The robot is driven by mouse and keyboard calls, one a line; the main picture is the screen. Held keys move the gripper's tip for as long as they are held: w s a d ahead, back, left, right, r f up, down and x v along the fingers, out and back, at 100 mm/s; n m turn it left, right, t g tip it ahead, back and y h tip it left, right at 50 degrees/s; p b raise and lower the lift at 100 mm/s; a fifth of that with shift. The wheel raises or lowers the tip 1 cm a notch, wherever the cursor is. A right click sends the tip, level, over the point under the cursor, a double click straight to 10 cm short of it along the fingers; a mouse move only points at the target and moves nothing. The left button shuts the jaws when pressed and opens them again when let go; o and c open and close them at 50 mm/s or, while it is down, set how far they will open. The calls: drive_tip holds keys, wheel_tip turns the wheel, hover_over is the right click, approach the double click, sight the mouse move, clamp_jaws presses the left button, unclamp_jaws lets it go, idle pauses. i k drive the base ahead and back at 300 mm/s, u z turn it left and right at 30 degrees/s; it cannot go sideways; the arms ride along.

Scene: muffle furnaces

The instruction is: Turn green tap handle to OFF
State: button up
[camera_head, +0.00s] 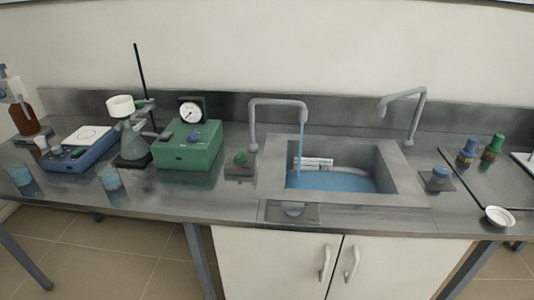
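A thin blue stream of water (299,150) runs from that tap's spout into the sink. Blue water (335,183) lies in the basin. The handle's exact angle and any ON or OFF mark are too small to read. My gripper is not in view.
A blue hotplate (75,150), a flask (131,140) on a stand and beakers are farther left. A blue knob (439,176) sits right of the sink. White cupboard doors (275,262) are below.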

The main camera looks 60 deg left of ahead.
sight(240, 159)
drive_tip(key=z, duration=0.15)
drive_tip(key=k, duration=1.2)
drive_tip(key=u, duration=2.2)
drive_tip(key=i, duration=0.55)
drive_tip(key=z, duration=0.3)
